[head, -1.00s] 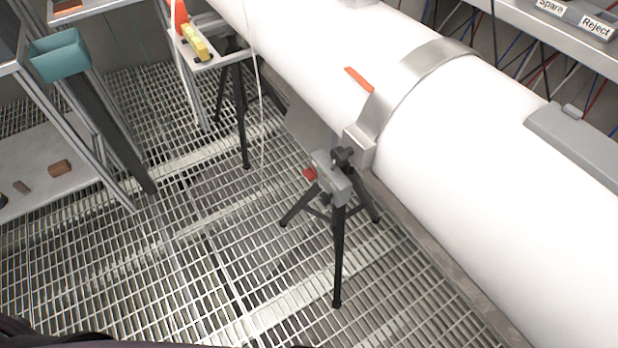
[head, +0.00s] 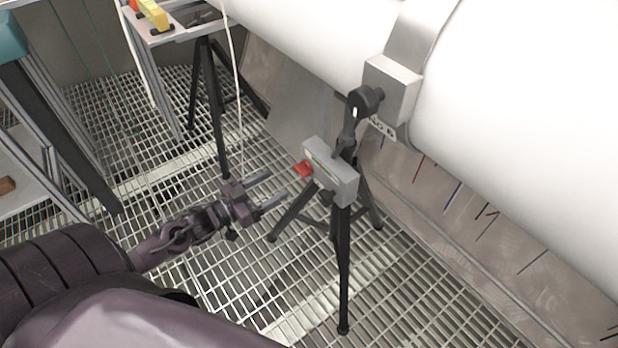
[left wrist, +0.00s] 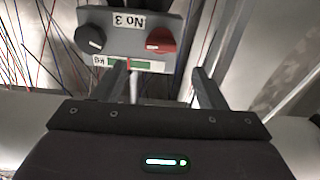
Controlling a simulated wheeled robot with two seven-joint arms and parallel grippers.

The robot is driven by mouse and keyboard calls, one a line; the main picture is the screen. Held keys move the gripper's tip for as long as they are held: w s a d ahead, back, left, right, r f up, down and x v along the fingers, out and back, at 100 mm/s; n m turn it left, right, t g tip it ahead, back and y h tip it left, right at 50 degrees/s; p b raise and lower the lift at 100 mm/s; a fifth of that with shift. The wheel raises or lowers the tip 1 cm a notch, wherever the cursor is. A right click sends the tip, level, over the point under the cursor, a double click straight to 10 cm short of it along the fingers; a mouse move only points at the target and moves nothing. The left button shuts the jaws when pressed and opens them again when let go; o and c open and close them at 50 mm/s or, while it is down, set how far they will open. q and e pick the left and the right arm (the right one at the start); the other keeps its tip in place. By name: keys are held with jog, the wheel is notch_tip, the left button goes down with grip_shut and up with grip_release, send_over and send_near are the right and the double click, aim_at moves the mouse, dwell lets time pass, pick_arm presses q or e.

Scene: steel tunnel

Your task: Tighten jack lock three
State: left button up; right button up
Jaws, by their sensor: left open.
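The jack is a grey box (head: 330,172) on a black tripod beside the white pipe. A red lock handle (head: 302,169) sticks out at the box's left side. My right gripper is not in view.
The white pipe (head: 510,110) with a metal clamp band (head: 392,85) runs along the right. Another black tripod (head: 208,110) stands behind, near a small table with a yellow object (head: 153,14). A thin white cable (head: 236,90) hangs behind my left gripper. Grating floor lies below.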

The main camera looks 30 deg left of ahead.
aim_at(298, 172)
pick_arm(q)
jog(key=b+x, duration=0.1)
jog(key=x, duration=0.5)
jog(key=shift+w, duration=0.1)
jog(key=shift+w+d, duration=0.25)
jog(key=shift+w, duration=0.3)
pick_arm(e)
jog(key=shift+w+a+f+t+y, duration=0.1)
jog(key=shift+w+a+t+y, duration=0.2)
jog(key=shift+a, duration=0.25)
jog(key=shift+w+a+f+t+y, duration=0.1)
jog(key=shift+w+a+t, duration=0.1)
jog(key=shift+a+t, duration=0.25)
pick_arm(q)
jog(key=c, duration=1)
